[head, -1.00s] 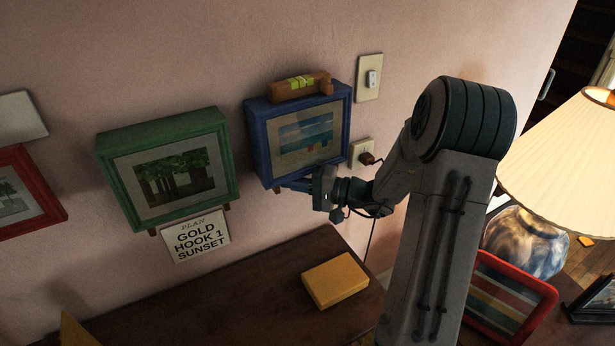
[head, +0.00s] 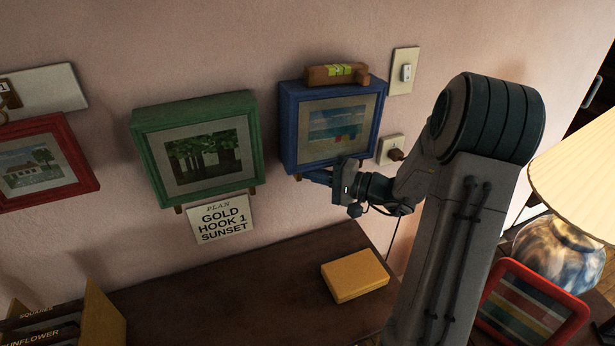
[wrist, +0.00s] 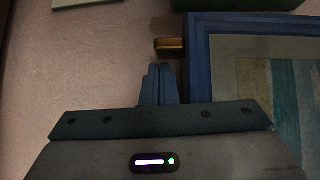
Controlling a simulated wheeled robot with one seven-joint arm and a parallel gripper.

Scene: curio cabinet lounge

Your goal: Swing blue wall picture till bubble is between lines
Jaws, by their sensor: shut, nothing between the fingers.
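The blue wall picture (head: 284,130) hangs on the wall, a beach scene in a deep blue frame. A wooden spirit level (head: 313,76) lies on its top edge. Its yellow-green vial (head: 341,70) shows dark lines, but the bubble is too small to place. My gripper (head: 308,177) is shut and empty, just under the frame's lower left part. In the wrist view, the shut fingers (wrist: 160,70) are beside the blue frame (wrist: 201,75), near a small wooden peg (wrist: 170,45) at its edge. I cannot tell whether they touch the frame.
A green picture (head: 150,165) hangs to the left, above a card (head: 222,220) reading "PLAN GOLD HOOK 1 SUNSET". A switch (head: 405,72) and a plugged socket (head: 392,150) are right of the blue picture. A yellow block (head: 355,275) lies on the brown cabinet top (head: 240,290) below.

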